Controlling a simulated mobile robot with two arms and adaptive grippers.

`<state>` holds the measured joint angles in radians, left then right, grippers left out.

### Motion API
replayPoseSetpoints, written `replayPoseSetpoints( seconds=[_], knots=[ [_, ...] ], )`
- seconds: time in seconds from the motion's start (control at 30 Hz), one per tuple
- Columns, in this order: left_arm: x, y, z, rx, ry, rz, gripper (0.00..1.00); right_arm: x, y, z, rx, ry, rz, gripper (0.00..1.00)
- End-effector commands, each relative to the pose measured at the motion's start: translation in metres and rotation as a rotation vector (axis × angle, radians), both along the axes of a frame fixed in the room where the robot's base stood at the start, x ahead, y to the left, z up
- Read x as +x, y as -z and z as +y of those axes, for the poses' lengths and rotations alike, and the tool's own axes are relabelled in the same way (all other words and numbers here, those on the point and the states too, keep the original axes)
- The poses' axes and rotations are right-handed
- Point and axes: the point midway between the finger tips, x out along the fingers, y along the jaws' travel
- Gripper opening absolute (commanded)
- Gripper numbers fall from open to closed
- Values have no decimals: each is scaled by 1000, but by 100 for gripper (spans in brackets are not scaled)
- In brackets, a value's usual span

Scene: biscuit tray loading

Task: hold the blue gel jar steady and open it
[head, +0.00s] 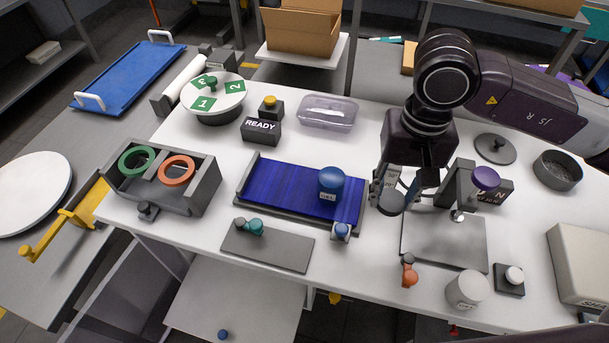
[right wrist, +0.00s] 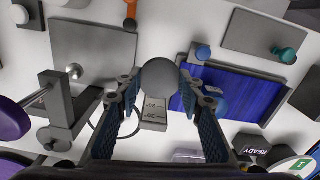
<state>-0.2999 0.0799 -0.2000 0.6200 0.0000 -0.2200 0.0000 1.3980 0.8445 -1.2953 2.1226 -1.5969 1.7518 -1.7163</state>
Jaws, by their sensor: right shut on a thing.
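The blue gel jar (head: 331,183) stands upright at the right end of the dark blue mat (head: 285,190), with a pale label on its front and a rounded blue top. In the right wrist view a blue rounded shape beside the finger looks like the jar, partly hidden. My right gripper (head: 388,195) is just right of the jar, apart from it. Its fingers are shut on a grey round piece (right wrist: 160,77), with a marked grey block (right wrist: 154,115) showing beside it. My left gripper is not in view.
A grey stand with a purple knob (head: 486,178) is close on the right of my right gripper. A small blue-topped piece (head: 341,231) sits at the mat's front edge. A clear tub (head: 327,113) and the READY box (head: 261,130) are behind the mat.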

Motion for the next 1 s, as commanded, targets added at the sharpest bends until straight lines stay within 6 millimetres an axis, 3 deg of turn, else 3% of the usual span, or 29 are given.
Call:
replayPoseSetpoints(
  seconds=[0.37, 0.6, 0.8, 1.0],
  knots=[
    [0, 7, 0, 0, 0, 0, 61, 56, -26, 39, 1, 320, -2, 6],
    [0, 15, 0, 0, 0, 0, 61, 100, -61, 94, 4, 708, 2, 6],
    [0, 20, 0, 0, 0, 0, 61, 115, -85, 135, 1, 996, 5, 6],
    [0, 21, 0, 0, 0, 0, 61, 118, -92, 152, -3, 1125, 7, 6]
  ],
)
